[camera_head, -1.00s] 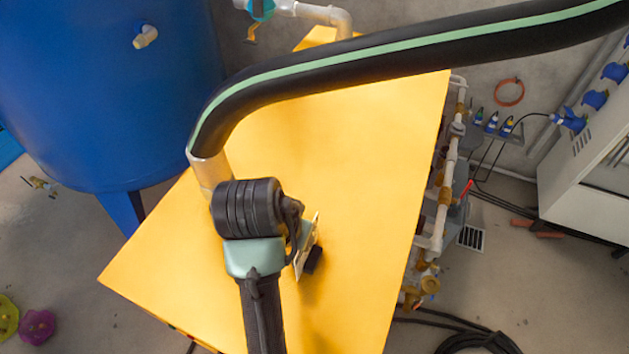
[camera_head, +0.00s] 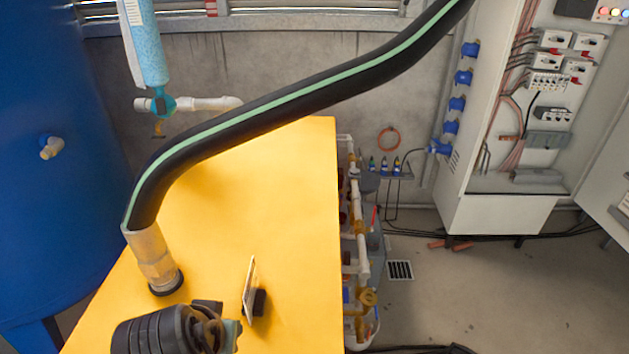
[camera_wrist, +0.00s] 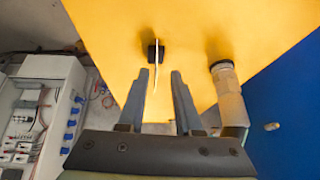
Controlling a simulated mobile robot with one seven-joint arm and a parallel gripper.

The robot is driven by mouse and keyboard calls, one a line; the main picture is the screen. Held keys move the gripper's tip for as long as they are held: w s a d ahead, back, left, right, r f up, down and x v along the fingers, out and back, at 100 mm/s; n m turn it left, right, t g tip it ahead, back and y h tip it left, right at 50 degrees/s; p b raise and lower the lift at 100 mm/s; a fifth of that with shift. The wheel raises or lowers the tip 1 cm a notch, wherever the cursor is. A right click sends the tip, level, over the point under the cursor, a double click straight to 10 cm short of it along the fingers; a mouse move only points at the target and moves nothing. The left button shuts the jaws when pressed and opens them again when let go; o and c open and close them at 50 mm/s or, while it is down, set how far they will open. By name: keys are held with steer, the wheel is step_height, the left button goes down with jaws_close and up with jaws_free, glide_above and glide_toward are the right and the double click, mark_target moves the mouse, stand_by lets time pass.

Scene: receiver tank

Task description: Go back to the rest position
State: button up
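My gripper shows in the wrist view (camera_wrist: 160,92) with its two fingers apart and nothing between the tips. A thin upright plate on a small dark block (camera_wrist: 155,55) stands on the yellow surface just beyond the left finger; I cannot tell how far apart they are. In the head view the same plate (camera_head: 249,289) stands on the yellow tabletop (camera_head: 270,190). My wrist shows at the bottom left of the head view, near the plate; the fingers are hidden there.
A clear pipe fitting (camera_head: 152,258) with a black, green-striped hose (camera_head: 290,104) rises from the yellow top. A blue tank (camera_head: 50,90) stands at left. White piping (camera_head: 362,225) runs along the right side.

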steer(key=w+d+r+t+y+b, duration=0.1)
steer(key=w+d+r+t, duration=0.15)
steer(key=r, duration=0.35)
steer(key=w+d+r+t+b, duration=0.1)
steer(key=w+r+t+b, duration=0.1)
steer(key=w+r+t, duration=0.35)
steer(key=w+d+r+t+y+b, duration=0.1)
steer(key=r+t, duration=0.1)
steer(key=r, duration=0.6)
steer(key=s+d+r+t+b, duration=0.1)
steer(key=s+d+r+t, duration=0.2)
steer(key=r, duration=0.4)
steer(key=s+d+r+t+h+b, duration=0.1)
steer(key=s+d+r+t, duration=0.2)
steer(key=r, duration=0.5)
steer(key=s+d+r+t+h+b, duration=0.1)
steer(key=s+d+r+t, duration=0.2)
steer(key=s+r+t, duration=0.2)
step_height(320, 180, up, 2)
steer(key=shift+s+d+r+b, duration=0.15)
steer(key=shift+s+d+b, duration=0.2)
steer(key=shift+s, duration=0.7)
steer(key=shift+a, duration=0.1)
